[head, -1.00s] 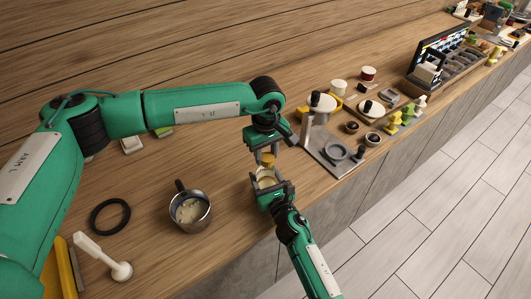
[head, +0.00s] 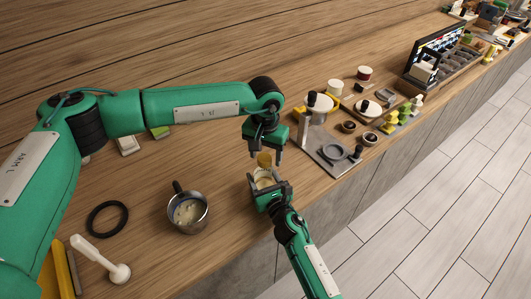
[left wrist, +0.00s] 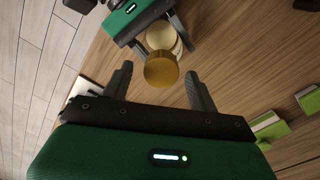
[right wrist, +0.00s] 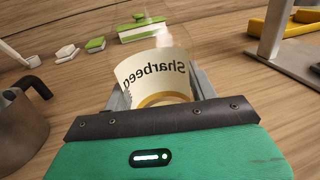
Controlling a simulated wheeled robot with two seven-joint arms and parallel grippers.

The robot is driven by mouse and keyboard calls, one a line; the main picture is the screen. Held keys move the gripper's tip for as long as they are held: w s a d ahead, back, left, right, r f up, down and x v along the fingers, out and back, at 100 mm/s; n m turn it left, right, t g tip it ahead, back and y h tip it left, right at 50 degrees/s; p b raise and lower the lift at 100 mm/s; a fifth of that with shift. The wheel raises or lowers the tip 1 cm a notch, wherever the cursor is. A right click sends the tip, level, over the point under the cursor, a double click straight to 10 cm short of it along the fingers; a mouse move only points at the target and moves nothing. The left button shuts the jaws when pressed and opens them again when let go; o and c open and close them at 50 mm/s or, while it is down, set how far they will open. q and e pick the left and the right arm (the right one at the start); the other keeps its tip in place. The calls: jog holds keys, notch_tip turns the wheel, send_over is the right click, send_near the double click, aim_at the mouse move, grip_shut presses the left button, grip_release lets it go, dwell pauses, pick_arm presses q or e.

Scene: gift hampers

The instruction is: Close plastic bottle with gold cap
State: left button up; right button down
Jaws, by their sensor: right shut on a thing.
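The clear plastic bottle (head: 264,179) with a cream label stands upright between the fingers of my right gripper (head: 270,188), which is shut on it. In the right wrist view the label of the bottle (right wrist: 155,78) shows lettering that reads backwards. The gold cap (head: 264,160) is at the top of the bottle and looks slightly tilted; I cannot tell if it is seated. My left gripper (head: 266,152) is open just above, its fingers apart on either side of the cap. In the left wrist view the gold cap (left wrist: 161,72) lies beyond the fingertips, clear of both.
A metal pot (head: 188,212) with pale contents stands left of the bottle. A black ring (head: 107,217) and a white pestle-like tool (head: 103,258) lie further left. A grey metal stand (head: 326,146) is close on the right. The counter's front edge runs close by the bottle.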

pick_arm(q)
notch_tip(320, 180, up, 12)
dwell(0.6)
pick_arm(e)
jog(key=shift+c, duration=1.9)
grip_release()
jog(key=shift+s, duration=0.1)
jog(key=b+v, duration=0.2)
jog(key=v, duration=1.1)
jog(key=shift+f+b, duration=0.1)
jog(key=shift+b, duration=0.25)
pick_arm(q)
jog(key=shift+f, duration=1.45)
pick_arm(e)
jog(key=shift+s+d, duration=0.2)
jog(key=shift+s, duration=0.05)
jog(key=shift+s, duration=0.1)
